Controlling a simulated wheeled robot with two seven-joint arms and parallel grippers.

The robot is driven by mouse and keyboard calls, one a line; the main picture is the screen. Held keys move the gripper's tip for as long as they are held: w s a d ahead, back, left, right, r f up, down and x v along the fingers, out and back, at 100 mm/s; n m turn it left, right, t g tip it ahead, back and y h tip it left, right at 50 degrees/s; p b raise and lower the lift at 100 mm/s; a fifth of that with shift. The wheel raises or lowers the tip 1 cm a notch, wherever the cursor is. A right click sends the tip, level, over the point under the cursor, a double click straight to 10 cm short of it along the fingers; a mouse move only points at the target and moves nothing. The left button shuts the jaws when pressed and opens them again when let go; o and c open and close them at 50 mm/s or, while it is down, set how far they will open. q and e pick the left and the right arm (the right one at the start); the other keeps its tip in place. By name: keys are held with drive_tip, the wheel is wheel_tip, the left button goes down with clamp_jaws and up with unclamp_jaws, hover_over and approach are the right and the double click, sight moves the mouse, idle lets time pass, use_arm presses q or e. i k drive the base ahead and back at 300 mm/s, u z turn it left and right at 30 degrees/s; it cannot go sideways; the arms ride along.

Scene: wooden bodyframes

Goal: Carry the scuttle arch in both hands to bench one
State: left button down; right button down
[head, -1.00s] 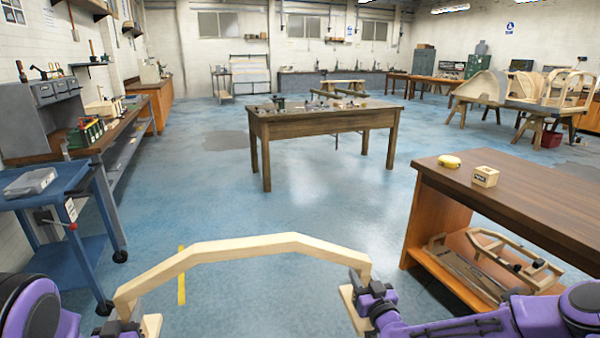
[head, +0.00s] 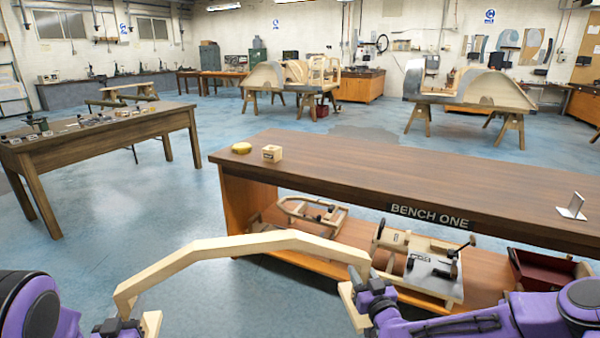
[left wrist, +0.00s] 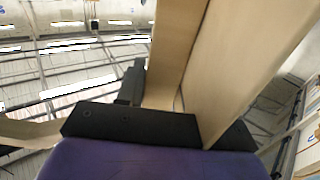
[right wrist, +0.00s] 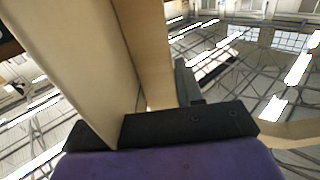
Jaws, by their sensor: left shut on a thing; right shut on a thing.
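The scuttle arch (head: 238,243) is a pale wooden arch with a flat top and bent-down ends, held level in front of me in the head view. My left gripper (head: 124,321) is shut on its left leg, and my right gripper (head: 360,285) is shut on its right leg. In the left wrist view the pale wood (left wrist: 235,65) rises between the dark jaws. In the right wrist view the wood (right wrist: 85,60) does the same. Bench one (head: 350,173), a brown wooden bench with a "BENCH ONE" label (head: 432,216), stands ahead and to the right, beyond the arch.
On bench one are a yellow object (head: 242,148), a small wooden box (head: 272,153) and a metal bracket (head: 572,207). Its lower shelf holds wooden frames (head: 312,213) and a dark red box (head: 545,270). Another table (head: 90,128) stands left. Blue floor between is clear.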

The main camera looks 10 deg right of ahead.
sight(411, 180)
drive_tip(key=z, duration=0.85)
drive_tip(key=i, duration=1.45)
drive_tip(key=z, duration=0.45)
